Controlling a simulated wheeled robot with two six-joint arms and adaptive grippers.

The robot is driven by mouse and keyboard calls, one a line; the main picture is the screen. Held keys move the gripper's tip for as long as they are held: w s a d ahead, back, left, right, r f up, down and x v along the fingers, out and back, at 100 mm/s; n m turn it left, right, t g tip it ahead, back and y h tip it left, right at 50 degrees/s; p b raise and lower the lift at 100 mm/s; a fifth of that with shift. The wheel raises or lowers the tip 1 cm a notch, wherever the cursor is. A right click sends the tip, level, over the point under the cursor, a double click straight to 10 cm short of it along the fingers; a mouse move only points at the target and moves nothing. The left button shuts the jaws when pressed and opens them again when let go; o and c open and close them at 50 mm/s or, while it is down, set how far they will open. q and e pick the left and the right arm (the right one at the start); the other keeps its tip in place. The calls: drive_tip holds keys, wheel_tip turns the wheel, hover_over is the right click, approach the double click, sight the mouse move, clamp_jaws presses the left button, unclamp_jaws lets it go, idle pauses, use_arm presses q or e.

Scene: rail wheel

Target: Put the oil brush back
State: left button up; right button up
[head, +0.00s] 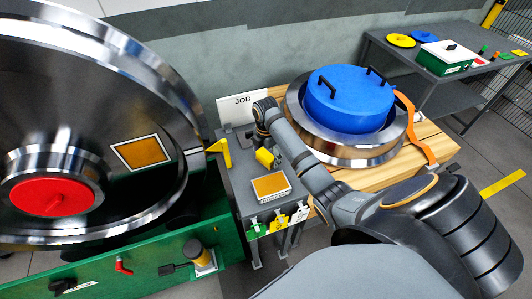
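My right arm reaches in from the lower right, and its gripper (263,144) points down over the small grey table (229,177). A small yellow block (265,158) is directly below the gripper; I cannot tell whether it is held or whether it is part of the oil brush. The fingers are too small and dark to read. A framed orange pad (270,187) lies on the table in front of the block. A yellow and dark upright cylinder (198,254) stands on a pale plate on the green base. My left gripper is out of view.
A large steel wheel (165,75) with a red hub (52,196) and an orange patch (140,152) fills the left. A blue lidded drum (350,100) sits in a steel ring on a wooden pallet. A JOB sign (243,106) stands behind the table. A dark bench (400,55) is at back right.

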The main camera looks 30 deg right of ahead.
sight(266, 154)
wheel_tip(266, 154, up, 6)
drive_tip(key=shift+f+b, duration=0.1)
drive_tip(key=shift+b, duration=0.45)
wheel_tip(266, 154, up, 7)
drive_tip(key=p, duration=0.5)
drive_tip(key=shift+f+p, duration=0.2)
drive_tip(key=shift+p, duration=0.1)
drive_tip(key=shift+f, duration=0.1)
